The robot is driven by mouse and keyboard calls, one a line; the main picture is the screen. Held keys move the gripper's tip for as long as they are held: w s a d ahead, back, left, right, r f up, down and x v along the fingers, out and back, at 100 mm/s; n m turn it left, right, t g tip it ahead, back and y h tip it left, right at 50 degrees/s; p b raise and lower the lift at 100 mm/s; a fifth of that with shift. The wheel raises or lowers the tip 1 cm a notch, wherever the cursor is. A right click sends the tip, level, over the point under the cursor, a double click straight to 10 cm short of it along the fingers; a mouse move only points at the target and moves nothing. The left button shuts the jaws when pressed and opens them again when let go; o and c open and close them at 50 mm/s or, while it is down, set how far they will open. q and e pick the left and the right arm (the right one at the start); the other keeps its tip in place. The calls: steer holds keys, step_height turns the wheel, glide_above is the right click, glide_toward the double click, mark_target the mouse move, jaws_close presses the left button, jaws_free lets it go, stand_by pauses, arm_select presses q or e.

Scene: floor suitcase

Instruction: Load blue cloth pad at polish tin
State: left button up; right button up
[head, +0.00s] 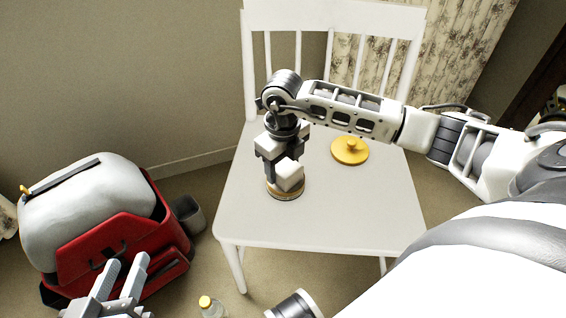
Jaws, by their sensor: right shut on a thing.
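A round polish tin (285,194) with a gold-brown side sits near the left edge of the white chair seat. My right gripper (281,180) points down right over it, its fingertips at the tin's top. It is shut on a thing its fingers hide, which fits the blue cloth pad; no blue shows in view. Whether the pad touches the polish is hidden. A yellow lid with a knob (350,151) lies on the seat to the right of the tin. My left gripper (126,261) is low at the left, in front of the red bag, fingers apart and empty.
The white chair (320,222) has free seat in front of the tin and lid. A red bag (118,250) with a large white bulging top stands on the floor at left. A grey cup (188,215) and a yellow-capped bottle (210,306) stand on the floor.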

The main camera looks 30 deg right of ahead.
mark_target(283, 164)
steer(key=shift+f, duration=0.1)
stand_by(0.3)
steer(key=shift+r+p, duration=2.9)
steer(key=shift+r, duration=0.65)
